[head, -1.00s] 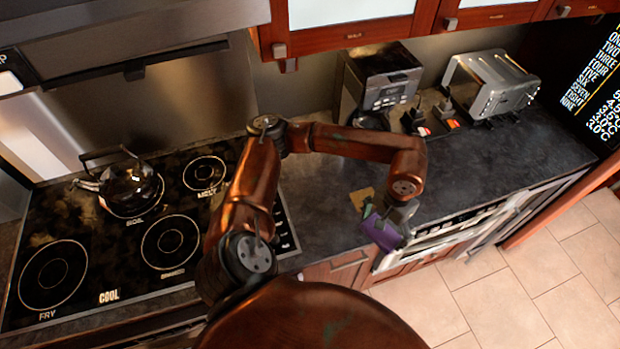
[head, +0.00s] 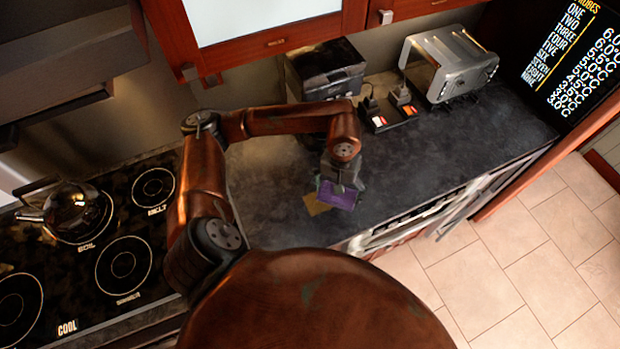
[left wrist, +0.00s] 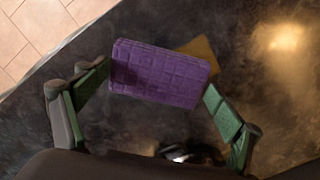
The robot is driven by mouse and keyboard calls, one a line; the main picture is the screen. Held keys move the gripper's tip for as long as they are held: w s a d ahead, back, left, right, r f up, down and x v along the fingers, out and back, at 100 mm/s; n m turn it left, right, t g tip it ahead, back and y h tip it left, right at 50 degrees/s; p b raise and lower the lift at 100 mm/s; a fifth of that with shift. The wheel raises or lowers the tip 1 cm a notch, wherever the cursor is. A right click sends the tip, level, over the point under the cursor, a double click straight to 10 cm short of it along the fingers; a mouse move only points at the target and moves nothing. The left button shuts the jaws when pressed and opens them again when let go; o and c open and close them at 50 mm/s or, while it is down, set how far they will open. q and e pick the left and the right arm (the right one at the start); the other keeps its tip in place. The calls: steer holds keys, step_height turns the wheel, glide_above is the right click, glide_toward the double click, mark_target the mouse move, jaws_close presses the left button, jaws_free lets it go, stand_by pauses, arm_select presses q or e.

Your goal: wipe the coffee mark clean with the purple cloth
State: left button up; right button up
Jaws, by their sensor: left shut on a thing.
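The purple cloth (head: 338,199) is a thick folded pad, held by my left gripper (head: 341,186) at the dark countertop. In the left wrist view the cloth (left wrist: 160,76) spans between the green-padded fingers of my left gripper (left wrist: 160,82), which are shut on it. A flat tan-brown patch, seemingly the coffee mark (head: 315,206), shows on the counter just left of the cloth. In the left wrist view the mark (left wrist: 201,47) sticks out behind the cloth's upper right edge, partly hidden by it. I cannot tell whether the cloth touches the counter. My right gripper is not in view.
A coffee machine (head: 325,72) and a toaster (head: 448,65) stand at the back of the counter (head: 440,150). The stove with a kettle (head: 75,212) is at left.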

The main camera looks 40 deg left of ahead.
mark_target(318, 194)
arm_select(q)
steer(key=s+a+n+p, duration=0.1)
steer(key=n+p, duration=0.1)
steer(key=s+a+n+p, duration=0.1)
steer(key=a+n+p, duration=0.1)
steer(key=p, duration=0.1)
steer(key=s+a+r+n+p, duration=0.1)
steer(key=s+n+p, duration=0.1)
steer(key=shift+a+r+n, duration=0.1)
steer(key=shift+a+n, duration=0.1)
steer(key=shift+n, duration=0.2)
steer(key=a+f+n, duration=0.1)
steer(key=f, duration=0.1)
steer(key=s+a+f+n, duration=0.1)
steer(key=f, duration=0.1)
steer(key=s+a+f+n+p, duration=0.1)
steer(key=f, duration=0.1)
steer(key=shift+a+n, duration=0.2)
steer(key=shift+n, duration=0.1)
steer(key=shift+f, duration=0.8)
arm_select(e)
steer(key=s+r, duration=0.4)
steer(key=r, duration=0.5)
